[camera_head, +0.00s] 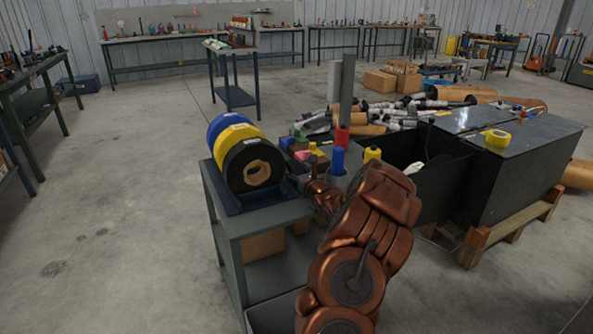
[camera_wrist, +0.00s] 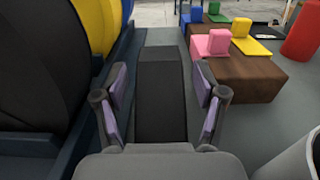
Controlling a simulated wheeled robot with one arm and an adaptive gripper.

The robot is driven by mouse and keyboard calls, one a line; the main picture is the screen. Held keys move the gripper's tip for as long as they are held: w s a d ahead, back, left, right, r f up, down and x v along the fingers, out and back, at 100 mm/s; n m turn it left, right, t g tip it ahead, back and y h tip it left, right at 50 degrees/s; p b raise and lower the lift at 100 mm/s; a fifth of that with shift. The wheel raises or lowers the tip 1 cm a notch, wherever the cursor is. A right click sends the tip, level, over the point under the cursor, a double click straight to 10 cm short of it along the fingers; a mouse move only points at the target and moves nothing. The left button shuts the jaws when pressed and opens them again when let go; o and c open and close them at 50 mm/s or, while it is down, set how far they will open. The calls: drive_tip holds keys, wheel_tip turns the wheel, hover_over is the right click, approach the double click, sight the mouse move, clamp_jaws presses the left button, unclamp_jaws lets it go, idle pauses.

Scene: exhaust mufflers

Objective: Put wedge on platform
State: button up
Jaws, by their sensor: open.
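My gripper (camera_wrist: 161,90) is open in the wrist view, with its purple-padded fingers spread wide. A dark, long wedge-like block (camera_wrist: 160,108) shows between the fingers, with a visible gap on each side. Its far end looks slightly lighter, and its near end is hidden by my gripper. A brown block (camera_wrist: 243,77) to the right bears small pink (camera_wrist: 212,43) and yellow (camera_wrist: 250,45) L-shaped pieces. I cannot tell for sure which surface is the platform. In the head view my gripper (camera_head: 297,182) is low over the bench, beside the rolls, its fingers hard to make out.
Large blue, yellow and black rolls (camera_head: 253,168) stand on a dark rack at the left of the grey bench (camera_head: 262,217). A red cylinder (camera_wrist: 302,32) and a grey round container (camera_wrist: 300,155) stand to the right. A black open bin (camera_head: 440,170) is beyond.

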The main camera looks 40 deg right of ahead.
drive_tip(key=shift+r, duration=0.15)
drive_tip(key=shift+s, duration=0.4)
drive_tip(key=v, duration=1.1)
drive_tip(key=shift+a, duration=0.2)
